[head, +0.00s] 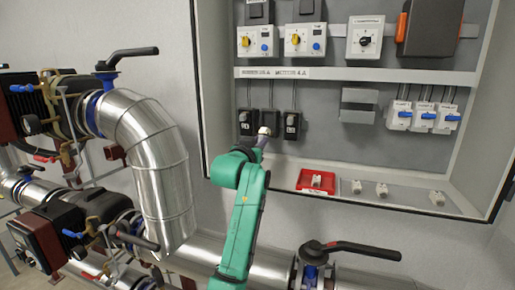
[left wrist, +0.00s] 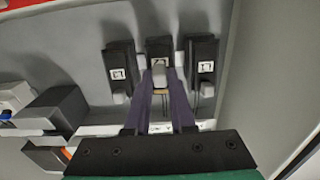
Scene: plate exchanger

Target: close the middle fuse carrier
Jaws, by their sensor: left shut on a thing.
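Three black fuse holders sit side by side in the wall cabinet, with the middle fuse carrier (head: 269,118) between the left one (head: 247,122) and the right one (head: 291,125). The left wrist view is turned over and shows the middle carrier (left wrist: 159,47) between its two neighbours. My left gripper (head: 263,141) reaches it from below. In the left wrist view its purple fingers (left wrist: 161,78) are shut on the middle carrier's grey handle (left wrist: 160,70). This handle stands differently from the neighbours' handles; the carrier's exact tilt cannot be told. My right gripper is out of view.
A red tray (head: 317,181) and several small white parts (head: 382,189) lie on the cabinet's bottom ledge. Breakers with blue levers (head: 424,117) are at the right. Rotary switches (head: 257,41) are above. Silver pipes and valves (head: 150,150) fill the left.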

